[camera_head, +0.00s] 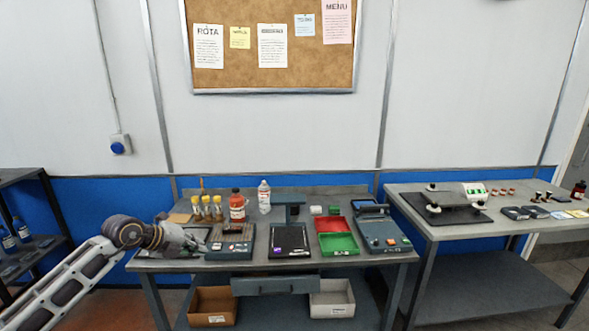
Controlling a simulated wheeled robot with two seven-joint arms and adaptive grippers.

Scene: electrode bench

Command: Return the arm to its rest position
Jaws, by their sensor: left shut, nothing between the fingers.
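My left arm (75,272) comes in from the lower left. My left gripper (201,243) is over the left end of the grey bench (170,266), shut, with nothing seen in it. It is small in the picture, just left of a dark rack or device (231,241) with small items on its front. I cannot tell whether the fingertips touch anything. My right gripper is not in view.
Yellow-topped bottles (207,212), a red bottle (237,206) and a clear bottle (264,197) stand behind the gripper. Right of it are a black tray (289,239), a red bin (332,225), a green bin (337,243) and a blue-grey device (384,234). A shelf (38,240) stands left.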

